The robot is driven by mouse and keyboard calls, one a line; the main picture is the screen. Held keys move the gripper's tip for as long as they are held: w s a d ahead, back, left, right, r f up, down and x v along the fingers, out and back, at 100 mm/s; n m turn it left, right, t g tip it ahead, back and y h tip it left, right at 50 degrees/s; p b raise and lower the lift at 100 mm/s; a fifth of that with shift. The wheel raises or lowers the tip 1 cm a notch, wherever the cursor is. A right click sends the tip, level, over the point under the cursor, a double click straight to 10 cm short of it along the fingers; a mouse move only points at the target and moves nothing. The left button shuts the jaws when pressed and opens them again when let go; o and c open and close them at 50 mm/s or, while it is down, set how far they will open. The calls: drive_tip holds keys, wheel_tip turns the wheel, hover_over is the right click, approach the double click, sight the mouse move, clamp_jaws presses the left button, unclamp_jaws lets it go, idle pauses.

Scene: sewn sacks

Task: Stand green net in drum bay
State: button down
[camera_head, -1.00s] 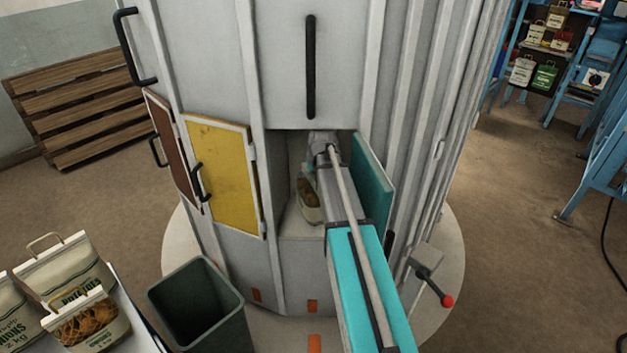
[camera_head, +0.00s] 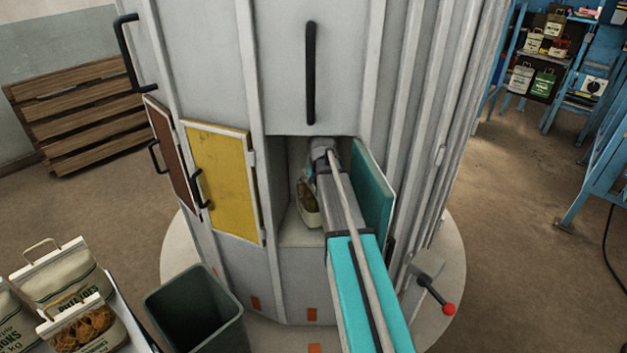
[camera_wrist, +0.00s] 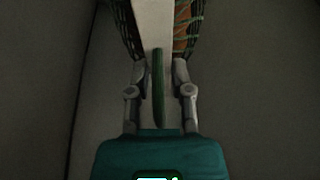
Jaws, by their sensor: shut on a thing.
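The green net (camera_wrist: 186,28) shows at the top of the wrist view, with green mesh on both sides of a pale band. My gripper (camera_wrist: 160,68) is shut on its thin green handle, which runs between the fingers. In the head view my arm reaches into the open drum bay (camera_head: 290,236) in the grey drum (camera_head: 220,50). The net (camera_head: 308,208) shows inside the bay, left of my arm, and looks roughly upright. My fingers are hidden there, and whether the net touches the bay floor I cannot tell.
A teal door (camera_head: 372,205) stands open right of the bay; a yellow door (camera_head: 222,180) is on the left. A dark bin (camera_head: 200,310) and a tray of sacks (camera_head: 68,290) stand front left. A red-knobbed lever (camera_head: 435,294) is at the lower right.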

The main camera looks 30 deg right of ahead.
drive_tip(key=shift+f+b, duration=1.05)
drive_tip(key=shift+f, duration=0.35)
drive_tip(key=c, duration=0.5)
unclamp_jaws()
drive_tip(key=shift+r, duration=0.25)
drive_tip(key=p+v, duration=0.3)
drive_tip(key=s, duration=1.2)
drive_tip(key=shift+s+a+f, duration=0.1)
drive_tip(key=shift+a, duration=0.25)
drive_tip(key=shift+a, duration=0.1)
